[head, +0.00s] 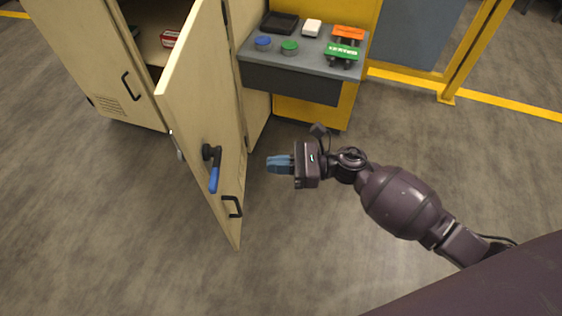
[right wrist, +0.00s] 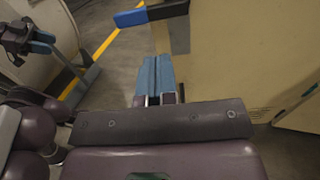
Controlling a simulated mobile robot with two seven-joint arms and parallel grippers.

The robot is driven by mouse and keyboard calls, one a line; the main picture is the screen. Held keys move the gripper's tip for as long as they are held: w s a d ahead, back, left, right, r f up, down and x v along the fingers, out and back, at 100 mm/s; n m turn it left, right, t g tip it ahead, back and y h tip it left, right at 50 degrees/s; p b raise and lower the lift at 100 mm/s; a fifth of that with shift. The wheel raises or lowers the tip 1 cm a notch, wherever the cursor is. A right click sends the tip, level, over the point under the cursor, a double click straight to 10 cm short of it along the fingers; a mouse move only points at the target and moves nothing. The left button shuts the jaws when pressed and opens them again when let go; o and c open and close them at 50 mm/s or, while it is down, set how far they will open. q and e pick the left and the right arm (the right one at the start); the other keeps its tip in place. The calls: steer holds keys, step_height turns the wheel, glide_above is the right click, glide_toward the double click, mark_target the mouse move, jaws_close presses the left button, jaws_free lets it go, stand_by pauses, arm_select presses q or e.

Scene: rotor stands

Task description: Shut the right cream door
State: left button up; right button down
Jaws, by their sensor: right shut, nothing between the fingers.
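The right cream door (head: 203,110) stands wide open in the head view, swung out from the cabinet toward me. It carries a dark lever with a blue grip (head: 213,176) and a small black pull (head: 232,206) near its free edge. My right gripper (head: 268,164) is shut and empty, to the right of the door and apart from it. In the right wrist view its blue fingers (right wrist: 155,75) point toward the blue lever grip (right wrist: 132,18), with cream panel (right wrist: 245,50) at right. A dark part with a bluish tip at left there may be my left gripper (right wrist: 44,37); its jaws are unclear.
The left cream door (head: 100,60) looks shut. A red box (head: 170,38) sits inside the cabinet. Right of the cabinet, a grey shelf (head: 285,85) on a yellow frame holds several small parts. The floor around the door's free edge is clear.

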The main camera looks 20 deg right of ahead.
steer(key=x, duration=1)
steer(key=shift+a, duration=0.1)
